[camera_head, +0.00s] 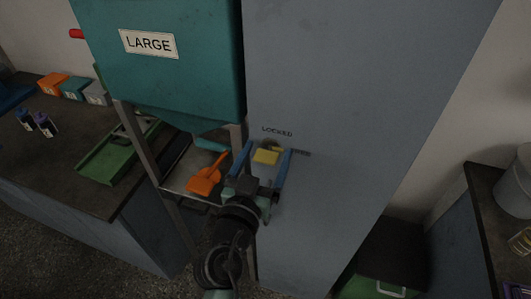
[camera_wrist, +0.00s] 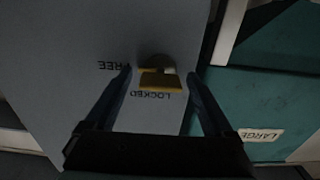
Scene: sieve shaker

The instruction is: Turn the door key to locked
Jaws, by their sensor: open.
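The yellow door key (camera_head: 266,156) sits on the grey door (camera_head: 330,90), just below the word LOCKED in the head view. The second label, at the key's right, is partly covered there and reads FREE in the wrist view. In the wrist view the yellow key (camera_wrist: 160,82) lies flat across the picture, with a dark round lock behind it. LOCKED and FREE appear upside down there. My gripper (camera_head: 267,160) is open, with one blue finger on each side of the key. In the wrist view the gripper (camera_wrist: 158,80) shows gaps between both fingers and the key.
A teal hopper marked LARGE (camera_head: 150,44) hangs left of the door, on a metal frame. An orange scoop (camera_head: 206,175) lies beneath it. A dark bench (camera_head: 60,165) with a green tray (camera_head: 115,155) is at left. A green box (camera_head: 385,286) stands low at right.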

